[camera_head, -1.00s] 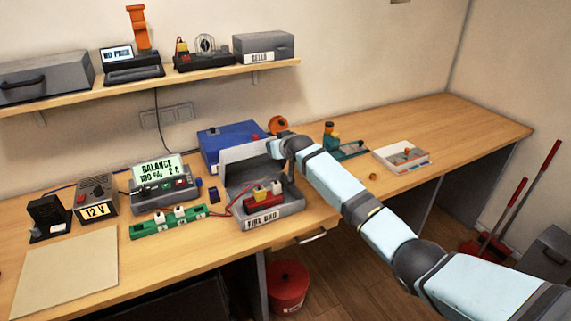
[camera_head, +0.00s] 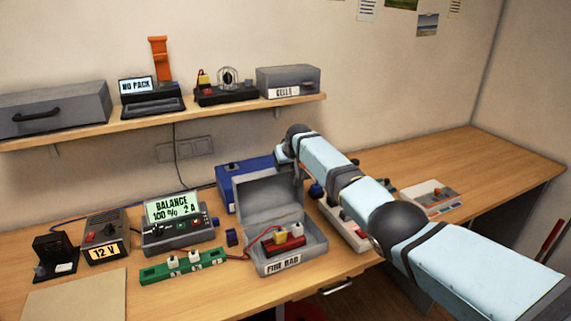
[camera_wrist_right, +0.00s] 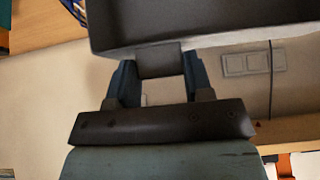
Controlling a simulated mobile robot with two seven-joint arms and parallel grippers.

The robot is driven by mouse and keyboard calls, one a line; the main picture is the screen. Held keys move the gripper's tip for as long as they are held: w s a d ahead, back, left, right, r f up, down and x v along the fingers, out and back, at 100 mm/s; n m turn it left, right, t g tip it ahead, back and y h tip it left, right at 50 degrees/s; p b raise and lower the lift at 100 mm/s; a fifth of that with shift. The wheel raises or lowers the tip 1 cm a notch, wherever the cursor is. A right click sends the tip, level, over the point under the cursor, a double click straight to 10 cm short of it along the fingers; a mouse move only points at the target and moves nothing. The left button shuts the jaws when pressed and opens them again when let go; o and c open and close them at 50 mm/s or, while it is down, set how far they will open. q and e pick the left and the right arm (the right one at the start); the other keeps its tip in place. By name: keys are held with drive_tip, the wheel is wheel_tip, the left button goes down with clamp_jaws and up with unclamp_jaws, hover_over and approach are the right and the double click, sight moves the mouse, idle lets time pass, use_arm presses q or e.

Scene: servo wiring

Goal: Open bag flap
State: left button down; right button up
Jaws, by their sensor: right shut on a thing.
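The fire bag (camera_head: 283,263) is a grey box on the bench, labelled on its front. Its flap (camera_head: 262,200) stands up at the back edge, with its inner face showing. Inside the bag lies a red pack (camera_head: 284,243) with yellow and white connectors. My right gripper (camera_head: 299,173) is at the flap's upper right edge, its fingers partly hidden by my arm. In the right wrist view, my right gripper (camera_wrist_right: 160,72) is shut on a dark tab (camera_wrist_right: 160,60) of the flap (camera_wrist_right: 215,22). My left gripper is not in view.
A red lead runs from the bag to a green balance board (camera_head: 183,265) on the left. A blue case (camera_head: 232,178) stands just behind the bag. A charger (camera_head: 177,225) is at left, and a white tray (camera_head: 432,197) is at right. A shelf (camera_head: 170,125) is above.

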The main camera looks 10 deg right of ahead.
drive_tip(key=shift+f, duration=0.2)
drive_tip(key=o, duration=1.3)
drive_tip(key=shift+w+f, duration=0.1)
drive_tip(key=shift+r, duration=0.2)
drive_tip(key=v, duration=1.3)
drive_tip(key=shift+s+r+b, duration=0.15)
drive_tip(key=shift+s+b, duration=0.1)
drive_tip(key=shift+b, duration=0.1)
